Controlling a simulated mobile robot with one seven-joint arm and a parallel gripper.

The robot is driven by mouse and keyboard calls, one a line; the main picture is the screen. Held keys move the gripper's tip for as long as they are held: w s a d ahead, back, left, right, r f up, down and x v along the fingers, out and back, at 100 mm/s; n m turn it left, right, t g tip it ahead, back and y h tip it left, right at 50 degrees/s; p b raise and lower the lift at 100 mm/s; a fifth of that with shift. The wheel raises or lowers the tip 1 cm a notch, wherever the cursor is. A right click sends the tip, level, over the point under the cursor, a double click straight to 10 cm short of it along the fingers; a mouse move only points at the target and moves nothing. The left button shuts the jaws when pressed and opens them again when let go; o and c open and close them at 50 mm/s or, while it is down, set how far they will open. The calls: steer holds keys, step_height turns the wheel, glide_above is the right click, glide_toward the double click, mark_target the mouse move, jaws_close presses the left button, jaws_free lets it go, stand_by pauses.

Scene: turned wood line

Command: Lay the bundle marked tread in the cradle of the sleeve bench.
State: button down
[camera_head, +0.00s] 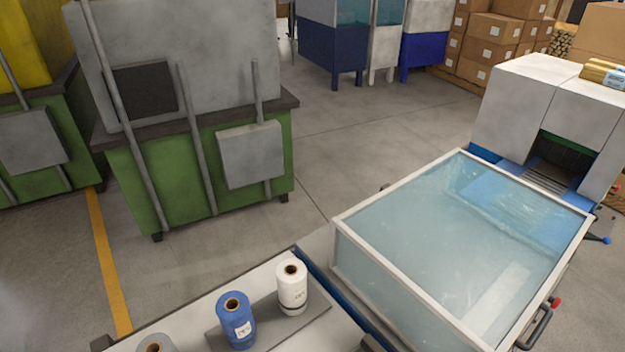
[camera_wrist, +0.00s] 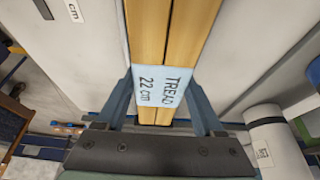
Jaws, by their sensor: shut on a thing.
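In the wrist view my gripper (camera_wrist: 160,118) is shut on a bundle of pale yellow wood pieces (camera_wrist: 150,40). A light blue band on it reads "TREAD 22 cm" (camera_wrist: 160,86). The fingers lie along both sides of the bundle, and its far end runs out of the picture at the top. My gripper is not in the head view. No cradle can be made out in either view. In the head view a machine with a clear-sided hood (camera_head: 460,240) stands at the right, with a white housing (camera_head: 545,100) behind it; I cannot tell if it is the sleeve bench.
In the head view, a blue roll (camera_head: 236,320) and a white roll (camera_head: 291,287) stand on a grey plate at the front. Another banded wood bundle (camera_head: 605,72) lies on the housing. Green machines (camera_head: 200,170) stand left. Open floor (camera_head: 350,150) lies between.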

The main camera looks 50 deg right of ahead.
jaws_free()
steer(key=v, duration=1.2)
steer(key=w+a+r+n+t, duration=0.25)
steer(key=w+r+t, duration=0.25)
steer(key=w+r, duration=0.3)
steer(key=w+a+r+n+t, duration=0.1)
steer(key=w+r+n+t, duration=0.3)
steer(key=w+r, duration=0.45)
steer(key=w+a+r+n+t, duration=0.2)
steer(key=w+r+t, duration=0.1)
steer(key=r, duration=0.5)
steer(key=w+a+r+n+t, duration=0.2)
steer(key=r+t, duration=0.1)
steer(key=r, duration=0.5)
steer(key=s+a+r+n+t+y, duration=0.1)
steer(key=a+r+n+t, duration=0.15)
steer(key=r, duration=0.55)
steer(key=s+a+r+n+t, duration=0.15)
steer(key=r+t, duration=0.25)
steer(key=r, duration=0.4)
steer(key=s+a+r+n+t+y, duration=0.1)
steer(key=s+a+r+n+t, duration=0.1)
steer(key=s+r, duration=0.3)
steer(key=s+a+r+n+t+y, duration=0.2)
steer(key=s+a+r+n+t, duration=0.1)
steer(key=r, duration=0.7)
steer(key=shift+s+r+n+t, duration=0.25)
steer(key=shift+s+n+t, duration=0.4)
steer(key=shift+s+t, duration=0.4)
